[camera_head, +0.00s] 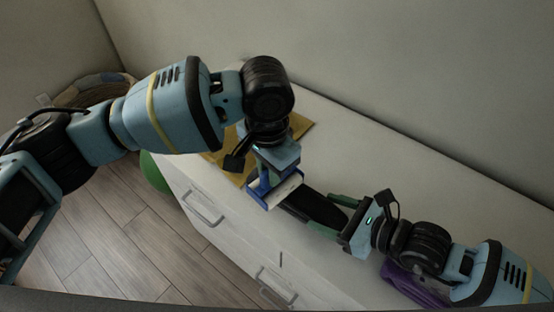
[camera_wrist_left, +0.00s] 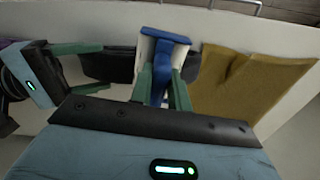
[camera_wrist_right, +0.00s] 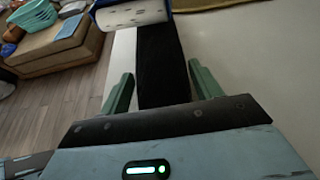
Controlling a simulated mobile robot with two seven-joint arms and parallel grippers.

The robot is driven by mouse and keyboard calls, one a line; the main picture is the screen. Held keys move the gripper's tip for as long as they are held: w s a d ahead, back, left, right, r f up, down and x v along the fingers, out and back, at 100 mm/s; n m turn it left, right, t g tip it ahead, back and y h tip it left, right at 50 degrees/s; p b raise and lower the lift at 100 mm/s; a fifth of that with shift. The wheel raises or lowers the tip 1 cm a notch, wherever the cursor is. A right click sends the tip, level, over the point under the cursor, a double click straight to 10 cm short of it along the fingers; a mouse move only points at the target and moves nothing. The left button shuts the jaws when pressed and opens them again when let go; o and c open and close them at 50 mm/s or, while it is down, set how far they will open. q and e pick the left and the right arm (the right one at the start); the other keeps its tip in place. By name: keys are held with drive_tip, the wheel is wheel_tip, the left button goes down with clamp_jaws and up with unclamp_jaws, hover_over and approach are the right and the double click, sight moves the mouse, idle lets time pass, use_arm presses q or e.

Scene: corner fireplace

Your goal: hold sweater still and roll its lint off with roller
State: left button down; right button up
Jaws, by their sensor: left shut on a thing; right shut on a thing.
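The lint roller (camera_head: 288,190) has a blue handle and frame with a white roll. My left gripper (camera_head: 272,182) points down over the cabinet and is shut on its blue handle, which also shows in the left wrist view (camera_wrist_left: 161,85). The black sweater (camera_head: 316,206) appears as a narrow dark strip on the cabinet top. My right gripper (camera_head: 326,213) is shut on its right part, between green fingers. In the right wrist view the white roll (camera_wrist_right: 130,14) carries dark specks at the sweater's (camera_wrist_right: 162,65) far end. I cannot tell whether they touch.
A mustard cloth (camera_head: 232,165) lies beyond the roller on the white cabinet (camera_head: 350,130). A purple item (camera_head: 412,288) is beneath my right arm. A green round object (camera_head: 155,172) and a basket (camera_head: 95,90) are on the left. The cabinet top behind is clear.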

use_arm(q)
drive_tip(key=shift+s+a, duration=0.3)
drive_tip(key=shift+s, duration=0.1)
drive_tip(key=shift+s+r, duration=0.1)
drive_tip(key=shift+r, duration=4.05)
use_arm(e)
drive_tip(key=o, duration=0.8)
drive_tip(key=shift+o, duration=0.5)
drive_tip(key=shift+o, duration=0.9)
